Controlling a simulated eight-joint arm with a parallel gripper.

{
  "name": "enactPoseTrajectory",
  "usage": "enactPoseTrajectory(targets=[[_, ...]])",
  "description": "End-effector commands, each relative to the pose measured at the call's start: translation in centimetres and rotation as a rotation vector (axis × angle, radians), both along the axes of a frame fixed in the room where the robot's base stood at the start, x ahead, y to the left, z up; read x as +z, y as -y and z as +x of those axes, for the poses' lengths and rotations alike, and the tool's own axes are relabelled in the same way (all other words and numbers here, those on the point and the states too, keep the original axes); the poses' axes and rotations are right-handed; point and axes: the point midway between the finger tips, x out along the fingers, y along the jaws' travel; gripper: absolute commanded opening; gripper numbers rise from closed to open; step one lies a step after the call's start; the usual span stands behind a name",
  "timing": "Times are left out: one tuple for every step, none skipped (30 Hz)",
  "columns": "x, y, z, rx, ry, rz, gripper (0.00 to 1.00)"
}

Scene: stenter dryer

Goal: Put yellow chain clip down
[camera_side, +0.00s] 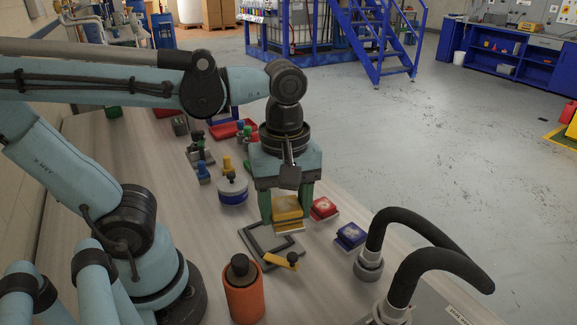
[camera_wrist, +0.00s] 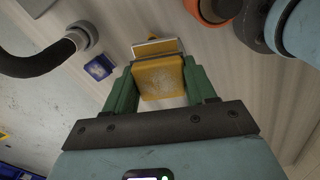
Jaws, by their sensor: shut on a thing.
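The yellow chain clip (camera_side: 288,212), a worn yellow block with a pale metal plate, is between the green fingers of my gripper (camera_side: 286,203). In the wrist view the clip (camera_wrist: 160,82) fills the space between both fingers, with its plate (camera_wrist: 158,46) beyond it. My gripper points down and is shut on the clip. The clip is close over the table, by the back right part of a dark grey frame (camera_side: 254,249). I cannot tell whether its underside touches anything.
A red clip (camera_side: 323,208) and a blue clip (camera_side: 350,236) lie to the right. An orange cylinder (camera_side: 243,298) stands in front, behind it a small yellow-handled piece (camera_side: 280,261). Black curved hoses (camera_side: 420,225) rise at front right.

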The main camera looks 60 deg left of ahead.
Motion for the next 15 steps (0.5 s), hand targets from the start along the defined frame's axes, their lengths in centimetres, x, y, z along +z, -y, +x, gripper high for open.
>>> enactPoseTrajectory(targets=[[-0.3,0.2,-0.6,0.055,0.0,0.0,0.16],[-0.4,0.2,-0.8,0.087,0.0,0.0,0.16],[-0.6,0.3,-1.1,0.128,0.0,0.0,0.16],[-0.7,0.4,-1.3,0.156,0.0,0.0,0.16],[-0.7,0.4,-1.5,0.18,0.0,0.0,0.16],[-0.9,0.5,-1.7,0.207,0.0,0.0,0.16],[-0.9,0.5,-1.8,0.224,0.0,0.0,0.16],[-1.0,0.5,-1.9,0.238,0.0,0.0,0.16],[-1.1,0.5,-2.0,0.255,0.0,0.0,0.16],[-1.1,0.4,-2.0,0.263,0.0,0.0,0.16],[-1.2,0.3,-2.0,0.271,0.0,0.0,0.16],[-1.4,0.1,-1.9,0.278,0.0,0.0,0.16],[-1.6,-0.2,-1.8,0.283,0.0,0.0,0.16],[-1.8,-0.5,-1.7,0.285,0.0,0.0,0.16],[-2.1,-1.1,-1.5,0.287,0.0,0.0,0.16]])
